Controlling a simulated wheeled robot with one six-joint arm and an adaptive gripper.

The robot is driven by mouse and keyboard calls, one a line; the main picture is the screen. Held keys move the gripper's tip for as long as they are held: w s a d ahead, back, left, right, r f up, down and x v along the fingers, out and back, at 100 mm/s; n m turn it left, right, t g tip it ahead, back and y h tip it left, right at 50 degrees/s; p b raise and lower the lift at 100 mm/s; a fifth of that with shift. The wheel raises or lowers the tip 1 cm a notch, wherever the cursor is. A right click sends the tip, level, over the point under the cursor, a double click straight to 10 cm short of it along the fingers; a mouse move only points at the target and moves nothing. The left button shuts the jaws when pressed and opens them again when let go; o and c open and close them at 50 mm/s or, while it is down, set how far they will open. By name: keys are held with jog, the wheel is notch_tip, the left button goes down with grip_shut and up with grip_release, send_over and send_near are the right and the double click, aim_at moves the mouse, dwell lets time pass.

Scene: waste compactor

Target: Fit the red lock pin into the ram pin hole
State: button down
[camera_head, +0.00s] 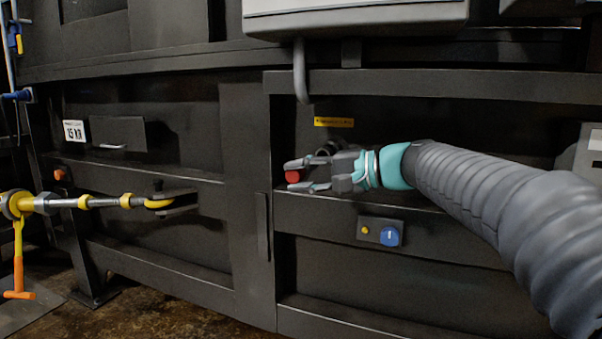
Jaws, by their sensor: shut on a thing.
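My gripper (298,176) reaches in from the right, at the ledge of the dark compactor wall. It is shut on the red lock pin (292,176). Only the pin's red end shows between the fingertips, and the rest is hidden. A dark rounded part (325,151) shows just behind and above my gripper. I cannot tell whether it is the ram pin hole, and no hole is clearly visible. I cannot tell whether the pin touches the wall or ledge.
A yellow label (334,122) sits above my gripper, and a grey hooked pipe (300,72) hangs nearby. A panel with a blue knob (390,236) is below. At left, a yellow-and-grey rod (100,202) meets a bracket, with an orange T-handle (18,275) hanging from it.

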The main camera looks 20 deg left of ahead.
aim_at(308, 168)
jog(key=shift+s+a+r, duration=0.1)
jog(key=shift+s+a, duration=0.15)
jog(key=shift+a, duration=0.05)
jog(key=shift+s+d, duration=0.15)
jog(key=shift+d, duration=0.05)
jog(key=shift+w+d+r+p, duration=0.1)
jog(key=shift+w+p, duration=0.85)
jog(key=shift+w, duration=0.85)
jog(key=shift+w+d+p, duration=0.15)
jog(key=shift+w+p, duration=0.4)
jog(key=shift+w, duration=0.6)
